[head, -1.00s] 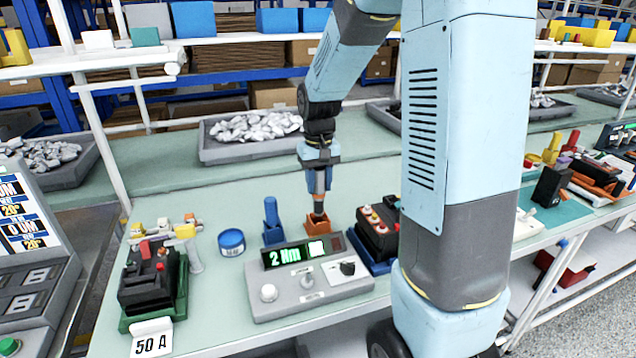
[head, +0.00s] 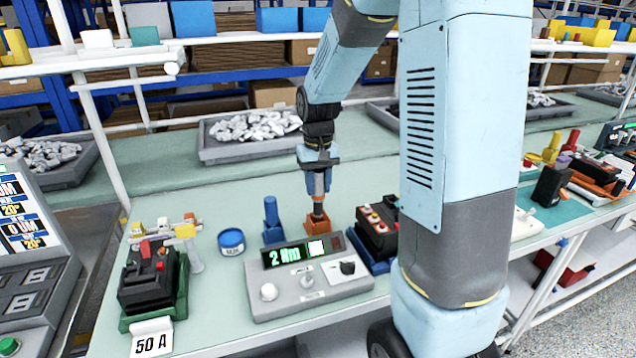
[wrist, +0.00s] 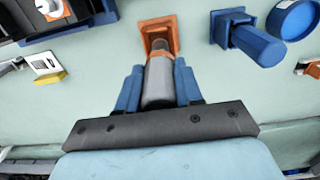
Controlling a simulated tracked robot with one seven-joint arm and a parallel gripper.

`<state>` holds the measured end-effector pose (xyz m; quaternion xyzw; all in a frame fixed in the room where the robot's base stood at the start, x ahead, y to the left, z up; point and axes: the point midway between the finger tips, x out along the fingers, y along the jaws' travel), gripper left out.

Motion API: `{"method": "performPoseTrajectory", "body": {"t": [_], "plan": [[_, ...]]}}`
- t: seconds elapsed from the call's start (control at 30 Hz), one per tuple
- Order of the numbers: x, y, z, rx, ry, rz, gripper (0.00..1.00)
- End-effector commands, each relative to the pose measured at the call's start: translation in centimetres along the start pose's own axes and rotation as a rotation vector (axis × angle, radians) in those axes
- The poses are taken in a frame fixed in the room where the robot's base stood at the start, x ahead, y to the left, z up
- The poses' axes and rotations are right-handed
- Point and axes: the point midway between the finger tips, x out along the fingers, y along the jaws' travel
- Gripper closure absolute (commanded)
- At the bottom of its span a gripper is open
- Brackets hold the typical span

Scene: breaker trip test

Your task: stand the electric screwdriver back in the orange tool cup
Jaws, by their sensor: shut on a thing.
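The orange tool cup (head: 318,224) stands on the bench behind the grey 2 Nm controller box. It also shows at the top of the wrist view (wrist: 158,26). The electric screwdriver (wrist: 159,80) has a grey body with a darker front end. My gripper (head: 319,186) is above the cup with its blue fingers shut on the screwdriver, one on each side. The screwdriver is about upright in the head view, and its lower end is at the cup's mouth. I cannot tell how deep it sits. Its upper part is hidden by my gripper.
A blue holder with a blue upright piece (head: 271,218) stands just left of the cup. A blue round tin (head: 231,242) is further left. The controller box (head: 308,278) is in front. A black breaker (head: 377,234) stands to the right. The bench behind the cup is clear.

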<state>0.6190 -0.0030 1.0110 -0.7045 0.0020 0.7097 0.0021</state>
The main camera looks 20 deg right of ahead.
Motion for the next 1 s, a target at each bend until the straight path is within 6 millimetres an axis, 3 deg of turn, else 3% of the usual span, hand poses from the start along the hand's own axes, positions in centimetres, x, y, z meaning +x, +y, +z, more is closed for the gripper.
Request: {"method": "performPoseTrajectory", "body": {"t": [1.0], "plan": [[2.0, 0.0, 0.0, 0.0, 0.001, 0.0, 0.95]]}}
